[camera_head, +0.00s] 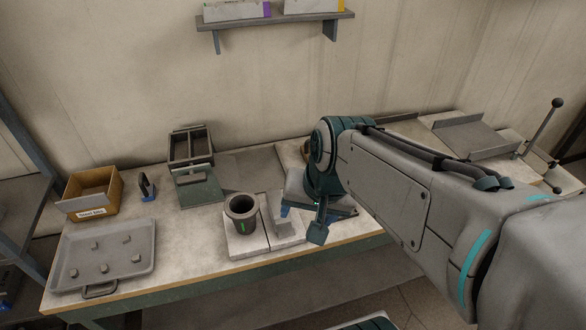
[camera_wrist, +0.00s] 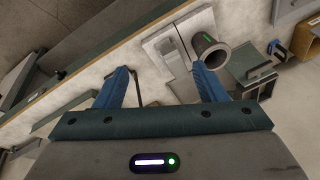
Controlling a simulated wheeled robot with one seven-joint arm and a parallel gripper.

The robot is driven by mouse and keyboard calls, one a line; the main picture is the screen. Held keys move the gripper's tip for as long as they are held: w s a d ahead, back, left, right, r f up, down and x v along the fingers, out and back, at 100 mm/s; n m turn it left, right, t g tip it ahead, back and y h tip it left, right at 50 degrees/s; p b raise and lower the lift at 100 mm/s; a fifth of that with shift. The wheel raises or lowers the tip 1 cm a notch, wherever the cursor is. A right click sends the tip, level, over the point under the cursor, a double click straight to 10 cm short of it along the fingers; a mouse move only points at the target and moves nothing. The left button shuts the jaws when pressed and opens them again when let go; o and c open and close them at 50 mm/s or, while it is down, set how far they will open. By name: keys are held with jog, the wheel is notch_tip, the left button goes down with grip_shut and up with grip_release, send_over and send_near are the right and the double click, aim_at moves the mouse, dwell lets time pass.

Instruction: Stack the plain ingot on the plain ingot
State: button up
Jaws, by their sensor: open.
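Several small grey pieces, such as the one at the tray's right (camera_head: 136,258), lie apart from each other on a grey tray (camera_head: 66,283) at the table's left front. They look like ingots, but they are too small to tell which are plain. I see no stack on the tray. My gripper (camera_head: 302,222) is over the middle of the table, well to the right of the tray. In the wrist view its two blue fingers (camera_wrist: 160,78) are spread with nothing held between them. The tray is not in the wrist view.
A dark crucible (camera_head: 241,212) stands on pale slabs (camera_head: 240,250) just left of my gripper; it also shows in the wrist view (camera_wrist: 210,50).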

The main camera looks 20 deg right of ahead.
jog(key=n, duration=0.1)
jog(key=s+n, duration=0.1)
jog(key=n, duration=0.1)
jog(key=r+n+h, duration=0.1)
jog(key=shift+s+d+n+t, duration=0.3)
jog(key=shift+s+d+n, duration=0.05)
jog(key=shift+s+n, duration=0.05)
jog(key=shift+f, duration=0.15)
jog(key=shift+f+b, duration=0.3)
